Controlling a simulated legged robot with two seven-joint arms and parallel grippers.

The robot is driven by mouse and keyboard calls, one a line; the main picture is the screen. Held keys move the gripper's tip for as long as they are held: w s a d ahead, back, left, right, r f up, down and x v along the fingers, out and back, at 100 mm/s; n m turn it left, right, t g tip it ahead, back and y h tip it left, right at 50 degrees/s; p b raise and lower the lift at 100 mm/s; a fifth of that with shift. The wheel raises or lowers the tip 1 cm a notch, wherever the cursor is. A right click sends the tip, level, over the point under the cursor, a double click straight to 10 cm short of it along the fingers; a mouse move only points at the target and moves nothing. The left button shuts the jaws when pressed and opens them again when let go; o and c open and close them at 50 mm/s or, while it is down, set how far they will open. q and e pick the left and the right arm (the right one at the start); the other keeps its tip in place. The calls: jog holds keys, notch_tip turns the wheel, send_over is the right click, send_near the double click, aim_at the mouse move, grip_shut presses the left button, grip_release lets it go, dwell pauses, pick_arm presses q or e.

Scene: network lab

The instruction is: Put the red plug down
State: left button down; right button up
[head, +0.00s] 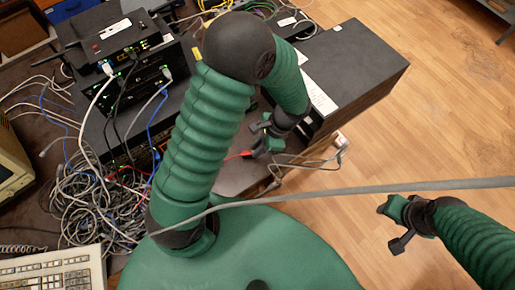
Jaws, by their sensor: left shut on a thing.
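My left gripper (260,143) is shut on the red plug (244,154). The plug is small and shows as a thin red piece just left of the fingers, partly hidden by them. They are over the dark surface (226,178) in front of the large black case. I cannot tell whether the plug touches that surface. My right gripper (388,228) is at the right, above the wooden floor, with its fingers apart and nothing between them.
A large black case (365,65) stands behind my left gripper. Stacked network devices (130,60) and a heap of tangled cables (88,205) lie at the left. A grey cable (350,190) crosses in front of me. A keyboard (55,272) is at lower left. The floor (450,110) is clear at right.

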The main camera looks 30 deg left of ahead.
pick_arm(q)
jog(key=shift+w+a+f, duration=0.1)
jog(key=shift+w+f, duration=0.05)
jog(key=shift+f, duration=0.55)
jog(key=shift+f, duration=0.35)
jog(key=c, duration=1.4)
grip_release()
jog(key=shift+c, duration=0.2)
